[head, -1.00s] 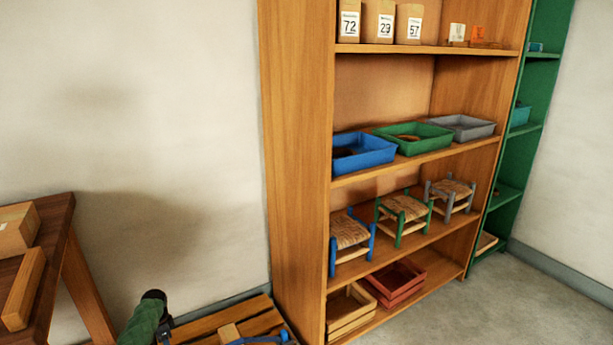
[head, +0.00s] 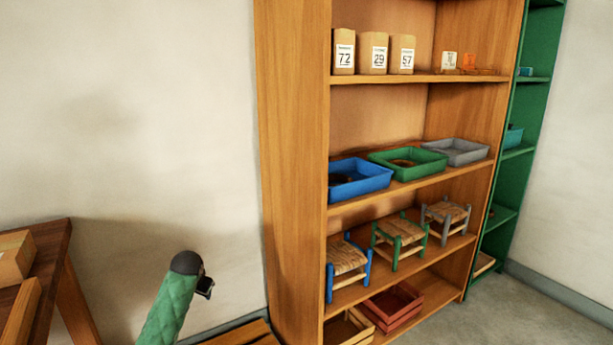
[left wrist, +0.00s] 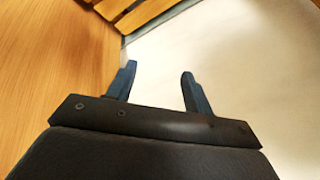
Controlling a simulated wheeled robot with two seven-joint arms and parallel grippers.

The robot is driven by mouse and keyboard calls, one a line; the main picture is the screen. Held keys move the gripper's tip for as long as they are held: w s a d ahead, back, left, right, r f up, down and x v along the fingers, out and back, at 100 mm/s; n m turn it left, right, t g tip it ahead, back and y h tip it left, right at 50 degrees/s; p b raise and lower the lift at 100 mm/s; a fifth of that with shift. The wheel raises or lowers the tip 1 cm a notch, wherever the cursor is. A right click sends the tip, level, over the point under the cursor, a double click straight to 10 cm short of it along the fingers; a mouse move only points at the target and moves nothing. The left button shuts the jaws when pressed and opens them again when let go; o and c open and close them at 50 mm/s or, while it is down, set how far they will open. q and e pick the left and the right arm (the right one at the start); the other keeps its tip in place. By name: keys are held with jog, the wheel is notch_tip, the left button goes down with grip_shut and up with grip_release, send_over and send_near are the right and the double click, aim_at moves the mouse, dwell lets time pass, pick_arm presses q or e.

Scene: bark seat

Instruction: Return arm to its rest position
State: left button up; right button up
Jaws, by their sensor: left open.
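My left arm, in a green quilted sleeve, rises at the bottom left of the head view. Its dark gripper (head: 205,286) is in front of the pale wall, left of the wooden shelf unit. In the left wrist view the two fingers of this gripper (left wrist: 160,88) stand apart with nothing between them. The wall and a strip of slatted wood (left wrist: 140,12) show beyond them. My right gripper is in neither view.
The wooden shelf unit (head: 292,150) stands close to the right of my arm. It holds blue, green and grey trays, small woven stools and crates. A brown table (head: 55,262) with boxes is at the left. Slatted wood (head: 240,335) lies low below. Floor at the right is clear.

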pick_arm(q)
jog(key=s+d+r+h+p, duration=0.1)
jog(key=s+d+r+p, duration=0.2)
jog(key=s+d, duration=0.5)
jog(key=s+d+r+t+h+p, duration=0.1)
jog(key=s+d+r+p, duration=0.2)
jog(key=s, duration=0.9)
jog(key=s+d+r+p, duration=0.35)
jog(key=s+d, duration=0.25)
jog(key=s, duration=0.5)
jog(key=s+d+f+g+p, duration=0.1)
jog(key=s+p, duration=0.1)
jog(key=s, duration=0.7)
jog(key=s+d+f+g+h+p, duration=0.1)
jog(key=s+f+g+p, duration=0.1)
jog(key=s, duration=0.6)
jog(key=s+d+f+g+p, duration=0.1)
jog(key=s+p, duration=0.2)
jog(key=s, duration=0.6)
jog(key=shift+s+d+f+p, duration=0.3)
jog(key=shift+d+f+p, duration=0.05)
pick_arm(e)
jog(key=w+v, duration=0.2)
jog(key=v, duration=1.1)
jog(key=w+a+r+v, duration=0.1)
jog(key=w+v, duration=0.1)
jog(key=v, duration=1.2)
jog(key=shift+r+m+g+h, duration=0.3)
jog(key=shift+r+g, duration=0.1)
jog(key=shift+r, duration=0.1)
